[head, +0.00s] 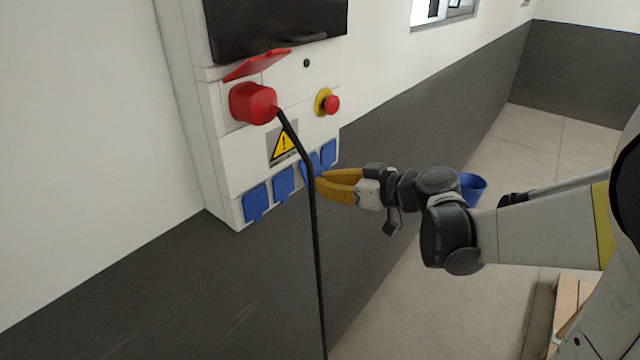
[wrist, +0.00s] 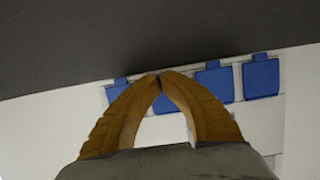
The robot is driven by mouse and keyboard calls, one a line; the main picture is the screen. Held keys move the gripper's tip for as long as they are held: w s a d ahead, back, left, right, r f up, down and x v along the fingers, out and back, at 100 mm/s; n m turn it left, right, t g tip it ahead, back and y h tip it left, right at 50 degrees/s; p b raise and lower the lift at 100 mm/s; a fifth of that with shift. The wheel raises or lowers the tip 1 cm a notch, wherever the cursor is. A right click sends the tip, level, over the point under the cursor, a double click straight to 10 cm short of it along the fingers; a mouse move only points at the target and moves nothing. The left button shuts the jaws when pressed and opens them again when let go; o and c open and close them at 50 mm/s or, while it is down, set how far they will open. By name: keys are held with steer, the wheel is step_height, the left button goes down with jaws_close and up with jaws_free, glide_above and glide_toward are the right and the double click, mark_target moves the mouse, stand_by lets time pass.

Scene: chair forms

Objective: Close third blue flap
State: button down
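The third blue flap (head: 309,162) from the left sits in the row along the bottom of the white panel in the head view. My gripper (head: 319,177) has yellow fingers, and their tips are at this flap's lower right edge. In the wrist view the flap (wrist: 171,127) shows between and behind the fingers, partly hidden. The fingertips of my gripper (wrist: 160,77) meet there with nothing visible between them. Whether they touch the flap, and how far it stands open, I cannot tell.
Other blue flaps are on either side: first (head: 255,202), second (head: 284,184) and the rightmost (head: 328,152). A black cable (head: 313,230) hangs from the red plug (head: 254,103) in front of the panel, close to the fingertips. A blue bucket (head: 473,188) stands on the floor behind my arm.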

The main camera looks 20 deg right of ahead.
steer(key=shift+b+x, duration=0.95)
steer(key=shift+f, duration=0.2)
steer(key=shift+r, duration=0.1)
